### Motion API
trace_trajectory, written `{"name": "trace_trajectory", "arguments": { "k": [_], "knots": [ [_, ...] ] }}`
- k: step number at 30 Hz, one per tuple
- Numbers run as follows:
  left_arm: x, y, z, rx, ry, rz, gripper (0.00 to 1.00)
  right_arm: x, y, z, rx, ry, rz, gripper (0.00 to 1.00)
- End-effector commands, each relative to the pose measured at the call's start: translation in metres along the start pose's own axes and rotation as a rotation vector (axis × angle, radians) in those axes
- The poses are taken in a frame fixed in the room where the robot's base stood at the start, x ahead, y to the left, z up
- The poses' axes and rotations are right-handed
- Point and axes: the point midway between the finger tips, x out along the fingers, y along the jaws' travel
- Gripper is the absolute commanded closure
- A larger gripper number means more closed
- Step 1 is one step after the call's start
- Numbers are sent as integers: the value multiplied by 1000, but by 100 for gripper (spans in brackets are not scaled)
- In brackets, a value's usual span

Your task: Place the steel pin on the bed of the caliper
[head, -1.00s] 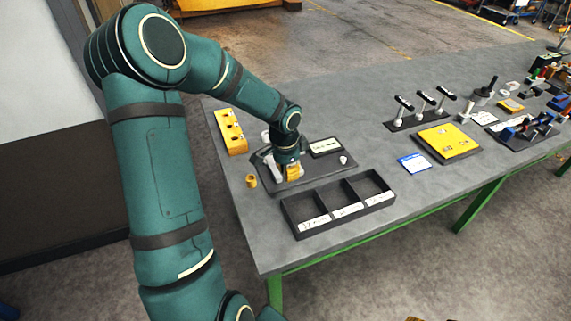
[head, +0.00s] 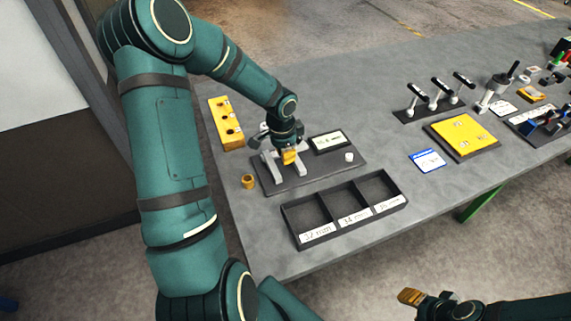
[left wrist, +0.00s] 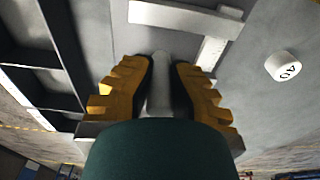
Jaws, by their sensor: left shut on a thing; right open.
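The caliper is a dark plate (head: 318,177) with pale grey uprights (head: 268,165) and a small display (head: 328,141). My left gripper (head: 288,158) is over the uprights. In the left wrist view its yellow fingers (left wrist: 163,85) are shut on the steel pin (left wrist: 160,88), a smooth grey cylinder. The pale caliper bars (left wrist: 185,16) lie just beyond the pin's end. I cannot tell whether the pin touches the bed. The pin is hidden in the head view. My right gripper (head: 412,298) is open at the bottom right, off the table; no held thing shows.
A dark three-compartment tray (head: 345,205) with millimetre labels stands in front of the caliper. A small white cylinder (head: 348,157) stands on the plate's right. A brass cup (head: 248,181) and yellow holed block (head: 226,122) stand left. Levers (head: 435,95) and a yellow panel (head: 462,135) are right.

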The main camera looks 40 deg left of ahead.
Motion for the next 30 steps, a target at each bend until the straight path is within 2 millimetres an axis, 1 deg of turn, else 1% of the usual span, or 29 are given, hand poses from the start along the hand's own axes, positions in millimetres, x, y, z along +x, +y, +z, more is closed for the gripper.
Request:
{"name": "trace_trajectory", "arguments": {
  "k": [1, 5, 12, 14, 20, 24, 25, 26, 27, 30],
  "knots": [
    [5, 0, 0, 0, 1, -1, 100, 1, 0, 0, 0, 0, 0, 53],
    [12, 0, 1, 0, 0, 0, 100, 2, 1, 0, 0, 0, 1, 53],
    [43, 0, 4, 0, -1, 1, 100, 7, 2, 1, 0, 0, 1, 53],
    [45, 0, 4, 0, 1, -1, 100, 7, 2, 1, 0, 0, 2, 53],
    [44, 0, 4, 0, 1, -2, 100, 7, 2, 1, 0, 0, 2, 53],
    [48, 0, 4, 0, 1, -2, 100, 10, 3, 1, 0, 0, 2, 53],
    [49, 0, 4, 0, 1, -1, 81, 10, 3, 1, 0, 0, 2, 53],
    [48, 0, 4, 0, 1, -1, 70, 10, 3, 1, 0, 0, 2, 53],
    [48, 0, 4, 0, 1, -1, 64, 10, 3, 1, 0, 0, 2, 53],
    [48, 0, 4, 0, 1, -1, 64, 10, 3, 1, 0, 0, 2, 53]
  ]
}}
